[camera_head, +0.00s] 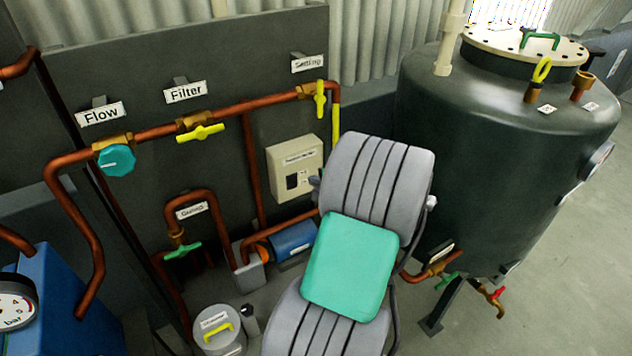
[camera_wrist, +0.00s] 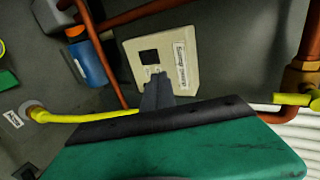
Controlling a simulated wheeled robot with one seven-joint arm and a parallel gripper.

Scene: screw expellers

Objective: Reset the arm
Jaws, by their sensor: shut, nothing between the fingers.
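My arm shows in the head view as grey ribbed links with a teal pad, in front of the wall panel and left of the big tank. My gripper is hidden behind the arm there. In the wrist view my gripper (camera_wrist: 157,88) has its dark grey fingers together, with nothing seen between them. Behind it is the teal-green housing. The fingertips overlap the lower edge of the beige control box (camera_wrist: 185,60) in the picture; I cannot tell how far apart they are. The box also shows in the head view (camera_head: 294,158), just left of my arm.
Copper pipes with a teal knob (camera_head: 116,160), yellow levers (camera_head: 201,133) and a green handle (camera_head: 183,250) run along the panel. A dark tank (camera_head: 490,150) stands right. A blue motor (camera_head: 293,242) and lidded canister (camera_head: 217,332) lie low. Open floor (camera_head: 570,270) is at right.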

